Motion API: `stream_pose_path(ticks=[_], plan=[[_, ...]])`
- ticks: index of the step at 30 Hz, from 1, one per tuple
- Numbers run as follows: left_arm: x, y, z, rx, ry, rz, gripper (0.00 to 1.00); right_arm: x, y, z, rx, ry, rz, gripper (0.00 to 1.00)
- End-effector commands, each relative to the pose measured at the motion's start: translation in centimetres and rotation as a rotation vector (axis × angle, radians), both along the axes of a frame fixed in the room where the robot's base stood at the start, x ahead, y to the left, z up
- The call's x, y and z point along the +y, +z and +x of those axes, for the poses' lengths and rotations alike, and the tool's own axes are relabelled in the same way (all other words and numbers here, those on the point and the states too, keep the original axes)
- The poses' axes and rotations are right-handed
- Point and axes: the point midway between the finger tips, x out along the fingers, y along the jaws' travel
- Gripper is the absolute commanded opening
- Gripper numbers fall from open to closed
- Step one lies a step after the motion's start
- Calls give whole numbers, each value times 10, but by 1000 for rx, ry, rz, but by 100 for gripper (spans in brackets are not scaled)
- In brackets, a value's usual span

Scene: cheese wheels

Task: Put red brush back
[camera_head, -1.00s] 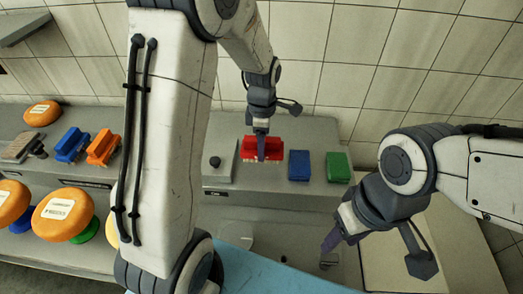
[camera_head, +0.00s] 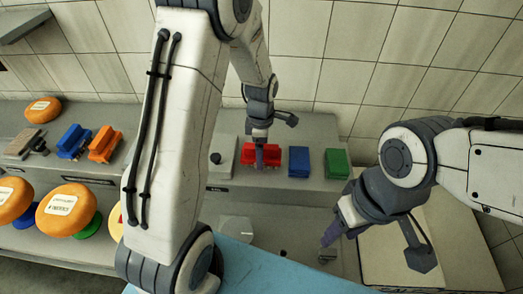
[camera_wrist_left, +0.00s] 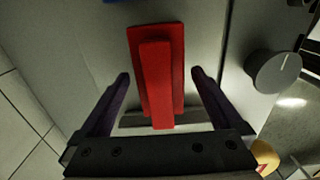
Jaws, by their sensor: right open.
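The red brush (camera_head: 246,154) lies on the grey shelf (camera_head: 217,186), left of the blue brush (camera_head: 299,160) and the green brush (camera_head: 337,162). My left gripper (camera_head: 260,156) is over the red brush from above. In the left wrist view the red brush (camera_wrist_left: 160,85) lies between the two dark fingers of my left gripper (camera_wrist_left: 160,76), with a gap on both sides, so the gripper is open. My right gripper (camera_head: 332,238) is open and empty, in front of the shelf at the right.
Orange cheese wheels (camera_head: 68,209) stand at the left. Another blue brush (camera_head: 73,142) and an orange brush (camera_head: 104,145) lie on the left shelf. A round knob (camera_wrist_left: 273,72) is close to the left gripper. A tiled wall (camera_head: 330,70) rises behind the shelf.

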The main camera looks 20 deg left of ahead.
Motion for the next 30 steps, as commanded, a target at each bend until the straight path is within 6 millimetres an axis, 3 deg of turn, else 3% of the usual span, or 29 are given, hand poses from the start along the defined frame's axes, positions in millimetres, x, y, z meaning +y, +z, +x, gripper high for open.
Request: stream_pose_path(ticks=[8, 21, 30], plan=[[0, 18, 1, -5, 0, 0, 100, 0, -1, 0, 0, 0, 0, 50], [0, 105, 1, -4, 0, 0, 100, 0, -14, 0, 0, 1, 0, 50], [-2, 124, -1, 0, -13, -1, 100, 0, -15, 0, 0, 1, 0, 50]])
